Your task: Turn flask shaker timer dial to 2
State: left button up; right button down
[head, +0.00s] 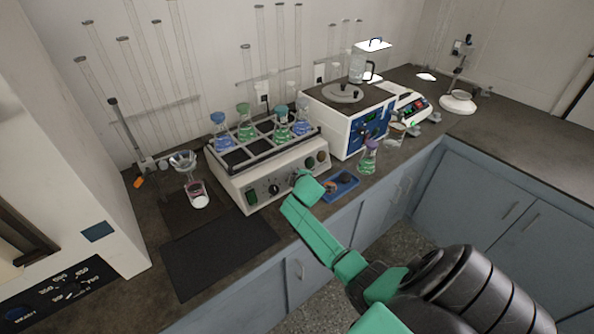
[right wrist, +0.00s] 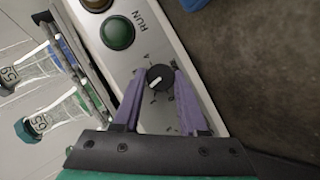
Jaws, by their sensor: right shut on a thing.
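The flask shaker (head: 228,186) is a cream box on the bench with a rack of flasks on top. In the right wrist view a black round dial (right wrist: 160,78) with a white pointer line sits on its front panel, near the green RUN button (right wrist: 117,33). The pointer slants to the lower left in that picture; the small marks around the dial are not legible. My right gripper (right wrist: 158,70) has its purple fingers shut on the dial, one on each side. In the head view my right gripper (head: 301,176) covers this part of the panel. My left gripper is out of view.
Another black knob (head: 273,188) and a green switch (head: 251,197) sit left on the panel. A blue tray (head: 347,188) and a flask (head: 368,160) stand to the right. A dark mat (head: 220,255) lies in front, with a beaker (head: 197,190) behind it.

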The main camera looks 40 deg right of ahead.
jog(key=shift+r+m+y+p, duration=0.1)
jog(key=shift+m+y+p, duration=0.3)
jog(key=shift+m+p, duration=0.45)
jog(key=shift+c, duration=2.2)
grip_release()
jog(key=shift+d, duration=0.1)
jog(key=shift+s+r, duration=0.15)
jog(key=shift+s, duration=0.05)
jog(key=p+v, duration=0.1)
jog(key=v, duration=1.3)
jog(key=shift+w+r, duration=0.15)
jog(key=shift+w, duration=0.05)
